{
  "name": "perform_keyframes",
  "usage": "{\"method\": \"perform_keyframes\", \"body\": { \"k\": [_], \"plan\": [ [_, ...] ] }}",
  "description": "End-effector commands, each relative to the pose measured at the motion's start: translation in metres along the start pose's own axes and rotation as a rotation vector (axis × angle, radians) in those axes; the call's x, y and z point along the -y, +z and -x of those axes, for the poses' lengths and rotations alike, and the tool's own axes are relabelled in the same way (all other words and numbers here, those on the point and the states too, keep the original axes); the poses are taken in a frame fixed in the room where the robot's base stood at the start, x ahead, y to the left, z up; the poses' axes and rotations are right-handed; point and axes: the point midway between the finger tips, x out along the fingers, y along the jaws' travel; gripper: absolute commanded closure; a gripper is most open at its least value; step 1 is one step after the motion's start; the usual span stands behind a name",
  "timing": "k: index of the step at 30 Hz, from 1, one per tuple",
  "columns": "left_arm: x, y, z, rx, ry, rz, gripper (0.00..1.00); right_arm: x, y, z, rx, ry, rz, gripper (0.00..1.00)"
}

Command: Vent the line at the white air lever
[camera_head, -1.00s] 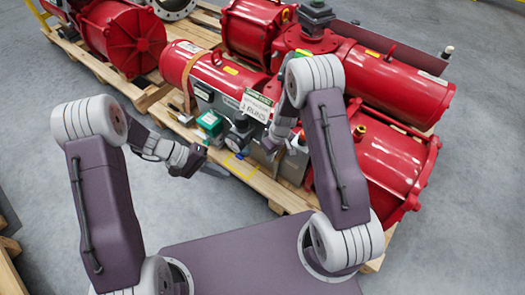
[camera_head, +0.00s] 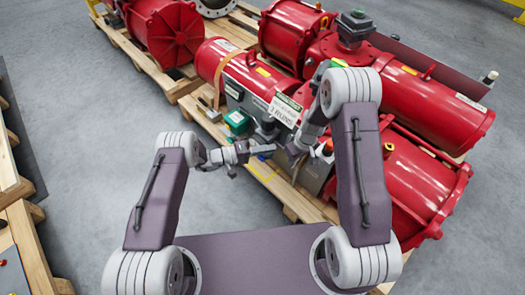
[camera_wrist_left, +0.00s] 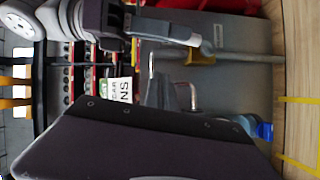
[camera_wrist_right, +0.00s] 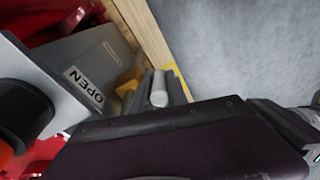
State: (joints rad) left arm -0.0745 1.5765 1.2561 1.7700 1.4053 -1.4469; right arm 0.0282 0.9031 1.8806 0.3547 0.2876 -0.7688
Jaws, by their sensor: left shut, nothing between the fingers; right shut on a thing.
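In the right wrist view a pale, rounded lever end (camera_wrist_right: 159,90) stands between the grey fingers of my right gripper (camera_wrist_right: 160,84), beside a yellow part and a grey plate marked OPEN (camera_wrist_right: 84,86). In the head view my right gripper (camera_head: 293,155) is low in front of the valve unit, and its fingers hide most of the lever. My left gripper (camera_head: 268,149) is shut and empty, close to the left of the right one. In the left wrist view my right gripper's finger (camera_wrist_left: 203,46) lies by a yellow part and a grey rod (camera_wrist_left: 245,57).
Red actuators (camera_head: 425,95) fill the pallet behind and to the right. A sign (camera_head: 285,110) hangs above the grippers, and a green box (camera_head: 237,120) sits to their left. A blue knob (camera_wrist_left: 264,131) shows in the left wrist view. Another pallet edge is at left; grey floor is clear between.

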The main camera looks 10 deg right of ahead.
Motion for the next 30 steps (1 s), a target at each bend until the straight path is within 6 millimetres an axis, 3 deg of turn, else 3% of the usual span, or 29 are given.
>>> {"method": "perform_keyframes", "body": {
  "k": [6, 13, 26, 30],
  "plan": [
    [0.000, 0.001, -0.048, 0.004, 0.001, -0.001, 1.00, 0.000, 0.001, 0.000, 0.003, -0.002, -0.001, 1.00],
    [0.000, 0.033, -0.052, 0.001, -0.001, 0.003, 1.00, 0.000, 0.001, 0.000, 0.003, -0.002, -0.001, 1.00],
    [0.000, 0.039, -0.053, 0.000, -0.001, 0.001, 1.00, 0.000, 0.001, 0.000, 0.003, -0.002, -0.001, 1.00],
    [-0.002, 0.050, -0.058, 0.003, 0.000, 0.003, 1.00, 0.000, 0.001, 0.000, 0.003, -0.002, 0.000, 1.00]
  ]
}}
